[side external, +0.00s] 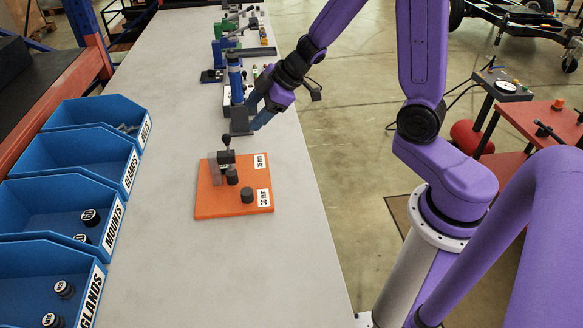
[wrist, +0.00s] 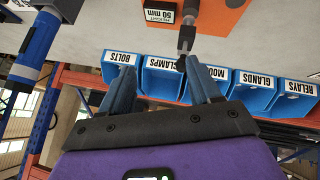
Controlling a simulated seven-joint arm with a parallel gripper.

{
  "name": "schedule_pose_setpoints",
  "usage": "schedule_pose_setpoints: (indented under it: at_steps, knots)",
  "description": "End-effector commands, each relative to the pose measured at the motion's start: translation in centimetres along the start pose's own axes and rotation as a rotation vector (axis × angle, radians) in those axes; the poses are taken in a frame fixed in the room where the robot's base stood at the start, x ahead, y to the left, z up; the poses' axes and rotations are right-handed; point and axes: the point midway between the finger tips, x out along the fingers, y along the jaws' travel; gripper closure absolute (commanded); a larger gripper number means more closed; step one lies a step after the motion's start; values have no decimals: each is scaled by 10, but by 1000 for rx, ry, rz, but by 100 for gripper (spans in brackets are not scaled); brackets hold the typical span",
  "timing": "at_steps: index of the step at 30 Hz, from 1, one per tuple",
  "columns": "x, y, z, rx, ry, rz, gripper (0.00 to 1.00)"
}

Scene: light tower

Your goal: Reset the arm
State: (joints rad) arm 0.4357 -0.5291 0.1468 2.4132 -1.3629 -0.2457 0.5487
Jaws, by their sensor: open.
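My gripper (side external: 255,116) hangs over the grey workbench (side external: 275,213) in the side external view, near a blue upright tool behind the orange board. In the wrist view my gripper (wrist: 160,66) shows two blue fingers spread apart with nothing between them. The fingers point toward the blue bins beyond. I cannot tell from the side external view whether a finger touches the blue tool.
An orange board (side external: 223,203) with black knobs and a small clamp lies on the bench. Blue labelled bins (side external: 62,200) line the left edge. The blue upright tool (side external: 235,80) and several other tools stand farther back. The bench's front right is clear.

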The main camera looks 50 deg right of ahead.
Motion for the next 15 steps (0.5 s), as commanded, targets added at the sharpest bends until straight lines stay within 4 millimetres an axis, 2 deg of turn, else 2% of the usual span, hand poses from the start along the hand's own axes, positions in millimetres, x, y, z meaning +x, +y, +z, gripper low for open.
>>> schedule_pose_setpoints:
  at_steps: [3,8,15]
  knots:
    - [-11,-7,-9,-10,-27,53,38]
    - [-27,-25,-13,-8,-80,92,38]
    - [-58,-68,-6,0,-182,75,38]
